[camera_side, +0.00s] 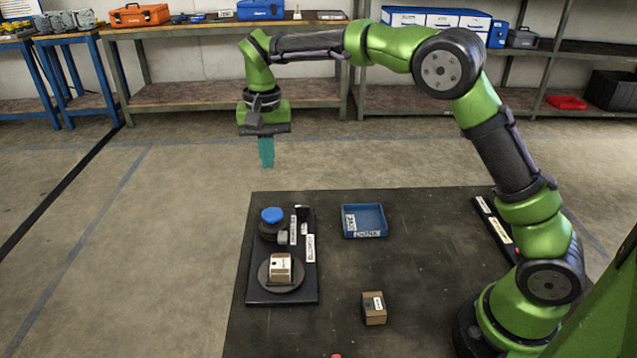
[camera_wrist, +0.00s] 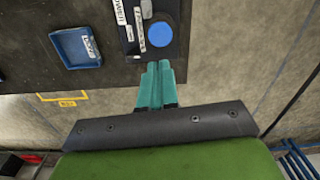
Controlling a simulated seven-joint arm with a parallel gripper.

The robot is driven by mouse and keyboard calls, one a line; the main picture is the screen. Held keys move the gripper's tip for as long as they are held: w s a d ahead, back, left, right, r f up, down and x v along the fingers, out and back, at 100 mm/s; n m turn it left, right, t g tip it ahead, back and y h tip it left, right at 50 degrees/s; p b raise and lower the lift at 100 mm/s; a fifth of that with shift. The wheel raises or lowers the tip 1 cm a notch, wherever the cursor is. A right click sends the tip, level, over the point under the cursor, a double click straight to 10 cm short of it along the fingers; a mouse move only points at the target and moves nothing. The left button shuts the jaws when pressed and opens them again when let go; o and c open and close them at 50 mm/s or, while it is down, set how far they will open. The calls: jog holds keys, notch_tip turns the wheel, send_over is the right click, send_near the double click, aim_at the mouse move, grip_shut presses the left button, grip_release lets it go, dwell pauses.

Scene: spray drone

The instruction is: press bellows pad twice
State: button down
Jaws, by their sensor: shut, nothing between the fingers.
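The bellows pad appears to be the round blue-topped part (camera_side: 272,215) on a dark base, at the back left of a black plate (camera_side: 256,297) on the table. In the wrist view the blue top (camera_wrist: 160,34) lies just beyond the fingertips. A round grey disc (camera_side: 264,284) with a cardboard box (camera_side: 280,267) on it sits in front of the pad on the same plate. My gripper (camera_side: 266,164) has teal fingers pointing down, shut and empty. It is high above, near the table's back left edge, apart from the pad. The fingers show in the wrist view (camera_wrist: 157,70).
A blue tray (camera_side: 363,206) with labels stands right of the plate. A small brown box (camera_side: 374,308) lies on the table (camera_side: 430,260) nearer the front. A dark labelled strip (camera_side: 492,228) lies near my base. The table between them is clear.

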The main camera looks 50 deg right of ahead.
aim_at(272, 213)
notch_tip(272, 213, up, 2)
jog(key=shift+w+m, duration=0.1)
jog(key=shift+m, duration=0.6)
notch_tip(272, 213, down, 14)
jog(key=shift+f, duration=0.1)
dwell(0.4)
